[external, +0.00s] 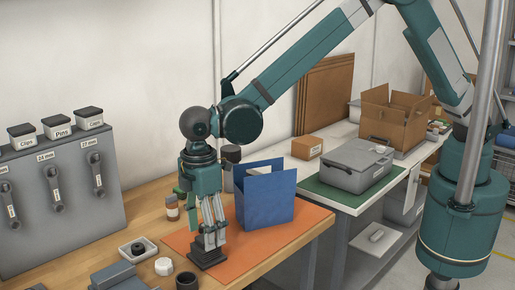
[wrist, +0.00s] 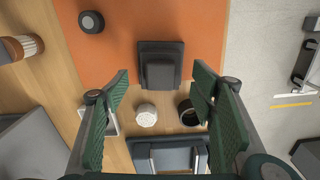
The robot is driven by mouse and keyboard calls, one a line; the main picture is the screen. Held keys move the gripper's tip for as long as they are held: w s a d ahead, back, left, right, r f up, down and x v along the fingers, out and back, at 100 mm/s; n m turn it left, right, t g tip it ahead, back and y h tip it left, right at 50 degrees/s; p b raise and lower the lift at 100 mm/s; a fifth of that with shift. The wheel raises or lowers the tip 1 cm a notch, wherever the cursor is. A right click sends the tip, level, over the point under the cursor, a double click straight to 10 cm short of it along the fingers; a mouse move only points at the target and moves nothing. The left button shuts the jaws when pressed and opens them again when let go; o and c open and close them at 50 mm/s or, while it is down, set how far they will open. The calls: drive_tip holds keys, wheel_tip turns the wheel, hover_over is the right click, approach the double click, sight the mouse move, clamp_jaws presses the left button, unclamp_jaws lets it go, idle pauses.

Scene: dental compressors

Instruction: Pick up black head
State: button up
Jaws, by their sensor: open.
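The black head (external: 208,255) is a dark block with a square base and a raised middle, on the front part of the orange mat (external: 285,237). My gripper (external: 210,242) points down right over it, and its fingertips overlap the block's top in the external view. In the wrist view the black head (wrist: 160,66) lies centred between the two spread green finger pads of my gripper (wrist: 164,82). The gripper is open and nothing is held. I cannot tell how far the fingertips are from the block.
A blue bin (external: 266,200) stands close on the right. A white cap (external: 164,266), a black ring (external: 186,281) and a small tray (external: 124,252) lie at the front left. The mat's right front is clear.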

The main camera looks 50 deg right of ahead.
drive_tip(key=shift+f, duration=0.1)
drive_tip(key=shift+f, duration=2.5)
drive_tip(key=shift+c, duration=0.7)
drive_tip(key=c, duration=1.2)
drive_tip(key=shift+r, duration=5.05)
